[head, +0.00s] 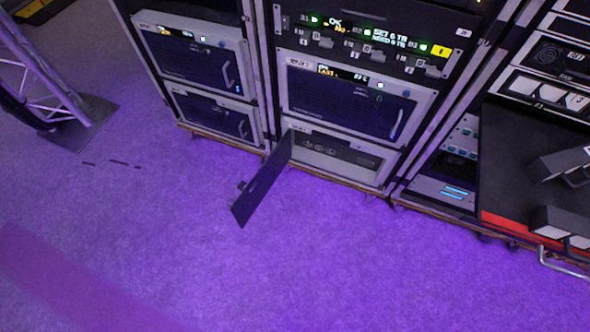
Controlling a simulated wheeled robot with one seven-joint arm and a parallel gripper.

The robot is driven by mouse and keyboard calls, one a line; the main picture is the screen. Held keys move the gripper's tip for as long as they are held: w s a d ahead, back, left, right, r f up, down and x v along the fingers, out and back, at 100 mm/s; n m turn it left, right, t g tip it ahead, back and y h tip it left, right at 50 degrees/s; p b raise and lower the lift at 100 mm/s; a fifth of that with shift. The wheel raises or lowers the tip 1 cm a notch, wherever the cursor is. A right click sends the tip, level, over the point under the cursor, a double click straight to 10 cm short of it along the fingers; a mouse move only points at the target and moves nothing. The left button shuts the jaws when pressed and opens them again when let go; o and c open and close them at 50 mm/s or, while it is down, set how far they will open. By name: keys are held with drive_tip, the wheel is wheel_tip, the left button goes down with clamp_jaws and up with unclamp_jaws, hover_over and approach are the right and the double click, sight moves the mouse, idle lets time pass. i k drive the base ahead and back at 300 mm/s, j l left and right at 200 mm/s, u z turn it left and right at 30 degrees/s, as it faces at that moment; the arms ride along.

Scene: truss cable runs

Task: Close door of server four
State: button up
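One server door (262,190) stands open at the bottom of the middle rack. It is a dark flat panel swung out over the floor, attached at the left side of its bay, with a small latch-like part near its outer edge. The open server bay (335,152) behind it shows a light frame and a dark panel with round sockets. No readable label shows which server is number four. The server above it (345,103) and both servers in the left rack (195,55) have their doors shut. My gripper is not in view.
The purple-lit floor in front of the racks is clear. A metal truss (45,75) on a dark base stands at the left. At the right, a dark board with a red edge (515,226) and a metal handle (562,265) jut out.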

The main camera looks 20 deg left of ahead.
sight(242, 209)
drive_tip(key=k+j, duration=0.1)
drive_tip(key=j, duration=1.2)
drive_tip(key=k+j, duration=0.15)
drive_tip(key=j, duration=0.55)
drive_tip(key=k+j, duration=0.1)
drive_tip(key=j, duration=0.55)
drive_tip(key=u, duration=0.05)
